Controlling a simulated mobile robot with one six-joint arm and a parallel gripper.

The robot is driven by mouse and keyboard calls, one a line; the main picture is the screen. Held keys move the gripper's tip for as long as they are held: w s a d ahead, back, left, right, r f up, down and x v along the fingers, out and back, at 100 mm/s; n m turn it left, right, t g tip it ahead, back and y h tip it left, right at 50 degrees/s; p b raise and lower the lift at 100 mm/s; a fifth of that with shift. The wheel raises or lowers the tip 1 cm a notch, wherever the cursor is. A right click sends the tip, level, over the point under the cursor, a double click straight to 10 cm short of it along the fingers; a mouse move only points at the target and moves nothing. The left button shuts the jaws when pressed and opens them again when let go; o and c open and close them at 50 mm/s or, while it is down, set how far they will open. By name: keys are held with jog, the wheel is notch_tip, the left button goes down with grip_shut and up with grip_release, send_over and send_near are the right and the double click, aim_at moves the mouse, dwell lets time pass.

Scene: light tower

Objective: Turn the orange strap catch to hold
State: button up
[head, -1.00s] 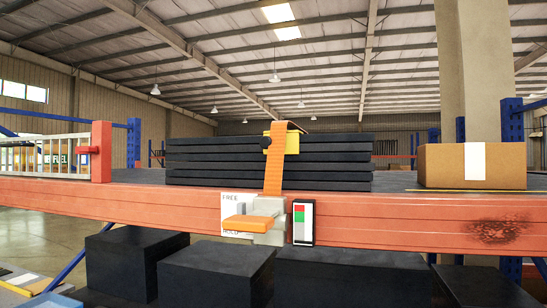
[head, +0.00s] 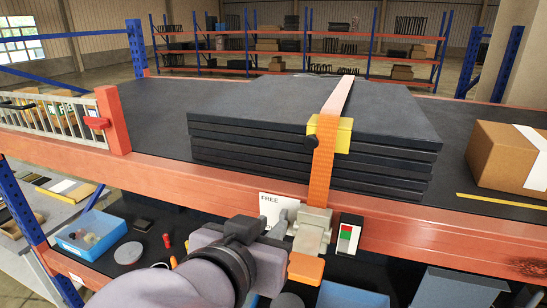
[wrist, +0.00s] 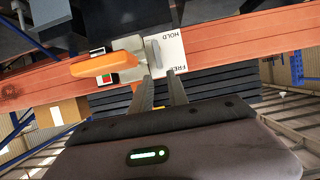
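The orange strap catch lever (head: 306,267) sticks out from a grey metal body (head: 312,226) on the orange beam, below the orange strap (head: 322,165). In the upside-down wrist view the lever (wrist: 108,68) lies left of my fingertips. A white label (wrist: 170,48) reads HOLD and FREE, with a grey tab (wrist: 153,54) standing in front of it. My gripper (head: 284,238) is just left of the catch in the head view. Its two fingers (wrist: 160,84) are apart with nothing seen between them. Whether they touch the catch cannot be told.
An indicator with red and green (head: 349,235) sits right of the catch. The strap crosses stacked dark panels (head: 250,145) over a yellow corner piece (head: 342,137). A cardboard box (head: 505,155) is on the right, a railing (head: 50,122) on the left. A blue bin (head: 88,235) stands below the beam.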

aim_at(281, 215)
jog(key=p+x, duration=0.1)
jog(key=x, duration=0.6)
jog(key=shift+s, duration=0.1)
grip_shut()
